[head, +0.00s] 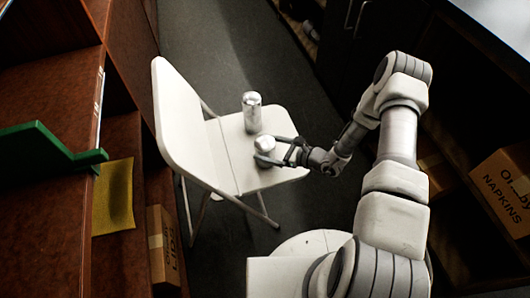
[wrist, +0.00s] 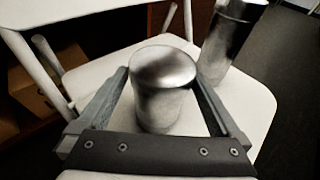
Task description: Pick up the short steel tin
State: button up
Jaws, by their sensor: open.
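The short steel tin (head: 265,143) stands upright on the seat of a white folding chair (head: 228,160). It also shows in the middle of the wrist view (wrist: 163,90), with its rounded top and shiny side in view. My gripper (head: 268,152) is open, with one finger on each side of the tin; the wrist view shows a gap between the tin and each finger (wrist: 165,88). A taller steel tin (head: 252,112) stands upright on the same seat behind the short one, and appears at the upper right of the wrist view (wrist: 230,42).
The chair's backrest (head: 183,115) rises left of the tins. A wooden shelf with a green bracket (head: 45,145) and a yellow sheet (head: 113,197) is at the left. A napkins box (head: 503,188) sits on a shelf at the right. Dark floor lies behind the chair.

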jog(key=b+x, duration=0.1)
jog(key=x, duration=0.3)
jog(key=shift+w, duration=0.15)
jog(key=c, duration=1.3)
